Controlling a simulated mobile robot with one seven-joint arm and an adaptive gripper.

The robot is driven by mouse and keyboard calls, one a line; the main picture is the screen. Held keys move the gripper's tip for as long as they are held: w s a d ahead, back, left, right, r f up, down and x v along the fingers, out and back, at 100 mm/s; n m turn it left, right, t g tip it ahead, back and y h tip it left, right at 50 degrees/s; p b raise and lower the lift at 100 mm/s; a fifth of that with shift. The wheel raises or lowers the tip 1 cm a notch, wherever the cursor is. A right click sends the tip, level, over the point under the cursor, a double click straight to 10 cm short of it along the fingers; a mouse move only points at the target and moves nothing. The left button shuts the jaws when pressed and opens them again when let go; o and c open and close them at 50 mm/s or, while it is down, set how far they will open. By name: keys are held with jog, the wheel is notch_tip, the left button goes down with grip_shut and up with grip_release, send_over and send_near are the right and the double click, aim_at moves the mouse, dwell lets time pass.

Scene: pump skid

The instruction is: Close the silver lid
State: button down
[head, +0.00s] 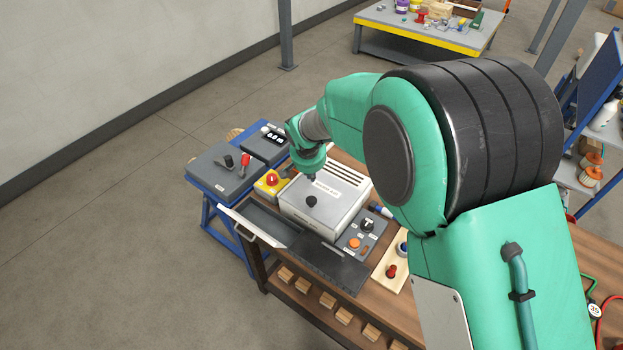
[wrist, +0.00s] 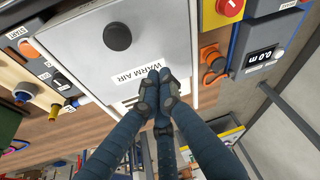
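A silver, box-shaped unit with a flat silver top (head: 335,203) sits on the bench in the head view. The top carries a black knob and a "WARM AIR" label, and shows large in the wrist view (wrist: 90,60). My gripper (head: 311,176) is over the unit's back left part. In the wrist view its blue fingers (wrist: 159,80) meet at the tips by the label, with nothing visible between them. Contact with the top cannot be told.
A yellow box with a red button (head: 271,179) and grey panels on a blue stand (head: 222,172) are to the left. A control panel with an orange button (head: 355,243) is close on the right. Open floor lies at the front left.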

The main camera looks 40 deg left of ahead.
jog(key=v, duration=0.6)
jog(key=shift+r+p, duration=0.4)
jog(key=shift+s+d, duration=0.1)
jog(key=shift+s, duration=0.05)
jog(key=shift+d, duration=0.1)
jog(key=w+d+r+m, duration=0.1)
jog(key=d+r, duration=0.6)
jog(key=d, duration=0.5)
jog(key=d+r+m, duration=0.1)
jog(key=d+r, duration=0.6)
jog(key=d, duration=0.5)
jog(key=w+d+r+m, duration=0.1)
jog(key=d+r, duration=0.6)
jog(key=d, duration=0.5)
jog(key=s+d+r+m+t+h, duration=0.1)
jog(key=s+d+r, duration=0.1)
jog(key=s+d, duration=0.45)
jog(key=s+d+r, duration=0.2)
jog(key=s+d, duration=0.1)
jog(key=d, duration=0.7)
jog(key=s+d+f+m+t, duration=0.1)
jog(key=s+d, duration=0.9)
jog(key=s, duration=0.3)
jog(key=shift+s+d+f+h, duration=0.25)
jog(key=shift+s+f+h, duration=0.05)
jog(key=shift+s+h, duration=0.1)
